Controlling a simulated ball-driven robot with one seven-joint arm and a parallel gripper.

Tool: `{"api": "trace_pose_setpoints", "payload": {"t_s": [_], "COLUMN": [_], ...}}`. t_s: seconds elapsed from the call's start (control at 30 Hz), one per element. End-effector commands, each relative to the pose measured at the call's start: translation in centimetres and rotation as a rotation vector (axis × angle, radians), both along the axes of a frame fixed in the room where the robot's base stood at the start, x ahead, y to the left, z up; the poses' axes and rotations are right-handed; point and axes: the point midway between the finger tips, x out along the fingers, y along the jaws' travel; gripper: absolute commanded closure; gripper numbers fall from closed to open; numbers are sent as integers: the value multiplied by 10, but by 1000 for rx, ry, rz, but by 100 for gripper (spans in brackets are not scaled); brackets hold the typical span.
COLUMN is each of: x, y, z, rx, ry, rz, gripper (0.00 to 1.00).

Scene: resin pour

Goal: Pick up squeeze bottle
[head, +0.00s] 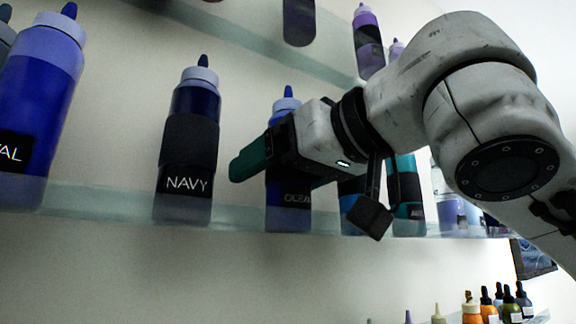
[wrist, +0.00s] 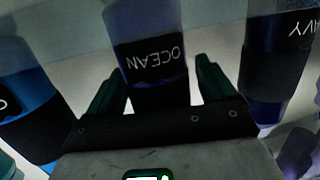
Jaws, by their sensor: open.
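Several squeeze bottles stand on a glass shelf, and the task names none in particular. A dark blue bottle labelled OCEAN (head: 287,215) is closest to my gripper. In the wrist view, the OCEAN bottle (wrist: 145,22) shows between the two green fingers of my gripper (wrist: 160,70), with a gap at each side. Its lower part in that view runs behind the gripper's dark front edge. I cannot tell how deep it is between the fingers.
The NAVY bottle (head: 188,140) stands left of OCEAN, and a larger blue bottle (head: 40,90) is further left. A teal bottle (head: 405,195) is at the right. The glass shelf (head: 90,200) holds them; an upper shelf (head: 260,40) and lower small bottles (head: 487,305) also show.

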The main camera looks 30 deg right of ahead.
Motion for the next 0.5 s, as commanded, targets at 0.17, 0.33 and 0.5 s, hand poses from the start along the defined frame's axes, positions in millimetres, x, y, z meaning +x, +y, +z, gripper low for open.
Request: {"api": "trace_pose_setpoints", "payload": {"t_s": [0.17, 0.33, 0.5], "x": [1, 1, 0], "y": [0, 0, 0], "z": [0, 0, 0], "rx": [0, -1, -1], "ry": [-1, -1, -1], "rz": [1, 1, 1], "gripper": [16, 28, 44]}}
